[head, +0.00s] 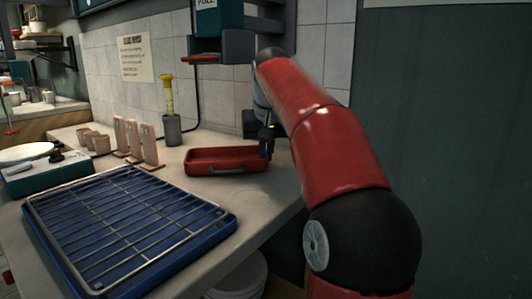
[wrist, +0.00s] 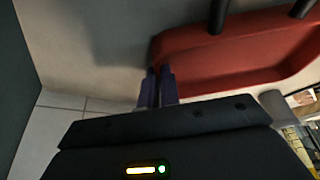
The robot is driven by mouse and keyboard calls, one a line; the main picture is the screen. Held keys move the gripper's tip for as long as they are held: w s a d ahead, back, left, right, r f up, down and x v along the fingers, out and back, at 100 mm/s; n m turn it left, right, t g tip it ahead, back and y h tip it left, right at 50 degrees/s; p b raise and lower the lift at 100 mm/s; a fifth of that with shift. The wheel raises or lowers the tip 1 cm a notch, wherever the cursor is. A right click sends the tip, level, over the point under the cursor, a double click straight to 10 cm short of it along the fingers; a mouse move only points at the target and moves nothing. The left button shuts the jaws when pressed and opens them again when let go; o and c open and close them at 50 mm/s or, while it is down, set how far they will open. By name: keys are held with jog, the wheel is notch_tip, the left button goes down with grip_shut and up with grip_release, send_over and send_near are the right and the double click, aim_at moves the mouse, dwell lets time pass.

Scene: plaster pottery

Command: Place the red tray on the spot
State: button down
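The red tray (head: 227,161) is a shallow rectangle with a dark handle on its front side, and it appears to rest level on the counter. My gripper (head: 267,147) points down at the tray's right end. In the wrist view its fingers (wrist: 159,72) are close together, one on each side of the tray's end wall, and look shut on it. The red tray also fills the upper right of the wrist view (wrist: 235,50), partly cut off. A faint round mark (head: 224,203) shows on the counter in front of the tray; I cannot tell if it is the spot.
A blue tray with a wire rack (head: 130,232) covers the front left of the counter (head: 270,207). A grey cup with a yellow-handled tool (head: 172,130) and upright tan pieces (head: 150,148) stand behind. A teal machine (head: 219,20) hangs above. A white bucket (head: 240,277) is below the edge.

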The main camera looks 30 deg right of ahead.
jog(key=shift+f, duration=0.15)
jog(key=c, duration=1.6)
grip_release()
jog(key=shift+s+r, duration=0.1)
jog(key=shift+r, duration=0.45)
jog(key=p+v, duration=0.2)
jog(key=v, duration=0.9)
jog(key=shift+s+r, duration=0.1)
